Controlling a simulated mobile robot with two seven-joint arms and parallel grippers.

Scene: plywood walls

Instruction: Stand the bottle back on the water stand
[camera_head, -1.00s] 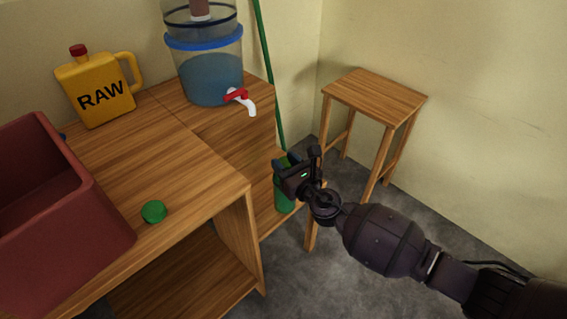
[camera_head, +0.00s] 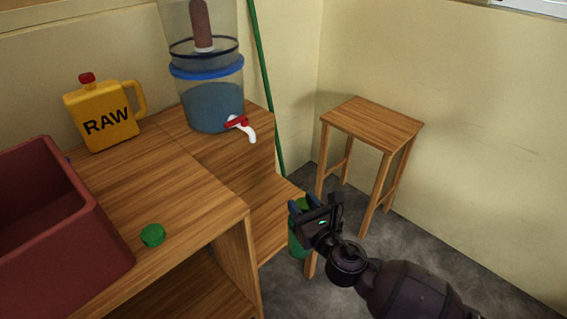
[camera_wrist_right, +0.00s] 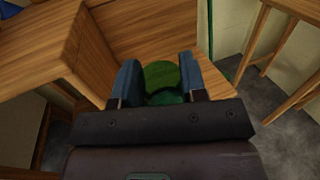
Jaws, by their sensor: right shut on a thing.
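A green bottle (camera_head: 296,243) is held upright or nearly so in my right gripper (camera_head: 316,208), whose two blue-padded fingers are shut on its upper part. In the right wrist view the bottle's round green top (camera_wrist_right: 160,75) shows between the fingers. In the head view the bottle overlaps the front right edge of the low wooden stand (camera_head: 262,215) below the filter's tap. I cannot tell whether it touches it; the gripper hides part of it. A green cap (camera_head: 152,235) lies on the wooden counter (camera_head: 185,205). My left gripper is not in view.
A water filter (camera_head: 212,105) with a red-handled tap (camera_head: 240,125) stands on the counter's far end. A yellow RAW jug (camera_head: 105,118) and a dark red basin (camera_head: 75,235) stand left. A wooden stool (camera_head: 372,122) and green pole (camera_head: 264,85) are behind the gripper.

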